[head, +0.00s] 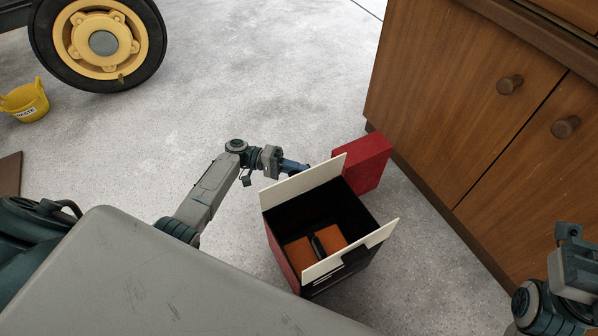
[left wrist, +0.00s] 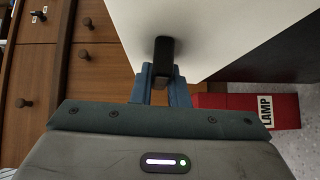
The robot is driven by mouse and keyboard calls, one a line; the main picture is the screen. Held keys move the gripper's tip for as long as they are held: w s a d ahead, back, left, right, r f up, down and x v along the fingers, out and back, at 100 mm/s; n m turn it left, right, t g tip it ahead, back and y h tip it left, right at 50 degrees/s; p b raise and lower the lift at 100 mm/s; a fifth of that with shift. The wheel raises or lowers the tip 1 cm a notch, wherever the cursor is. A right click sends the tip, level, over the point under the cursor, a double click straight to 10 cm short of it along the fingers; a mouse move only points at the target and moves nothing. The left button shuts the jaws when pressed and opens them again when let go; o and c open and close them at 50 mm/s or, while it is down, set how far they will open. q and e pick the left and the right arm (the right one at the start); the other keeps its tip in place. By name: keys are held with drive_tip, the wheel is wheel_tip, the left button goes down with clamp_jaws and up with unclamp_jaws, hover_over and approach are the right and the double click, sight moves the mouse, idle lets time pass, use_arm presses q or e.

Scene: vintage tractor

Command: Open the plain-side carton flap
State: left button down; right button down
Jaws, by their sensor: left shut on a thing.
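The carton (head: 285,262) stands open on the floor, with dark inner walls and orange-brown items (head: 332,238) inside. A cream flap (head: 303,189) rises from its far edge. Another cream flap (head: 352,250) stands out along the near edge, above a black side with white marks. My left gripper (head: 305,168) is at the far flap's outer side. In the left wrist view, my left gripper (left wrist: 160,78) is shut on a black tab (left wrist: 163,55) on the pale flap (left wrist: 205,28). My right gripper (head: 569,240) is at the right edge, away from the carton; its jaws are unclear.
A red box (head: 363,162) stands close behind the carton; in the left wrist view the red box (left wrist: 250,110) reads LAMP. A wooden cabinet (head: 470,100) bounds the right. A tractor wheel (head: 103,43) and yellow bucket (head: 25,101) are far left.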

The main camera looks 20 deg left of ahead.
idle(0.4)
use_arm(q)
drive_tip(key=c, duration=1.4)
unclamp_jaws()
drive_tip(key=s+a, duration=0.1)
drive_tip(key=a, duration=0.9)
drive_tip(key=shift+s+a+r, duration=0.15)
drive_tip(key=shift+a, duration=0.2)
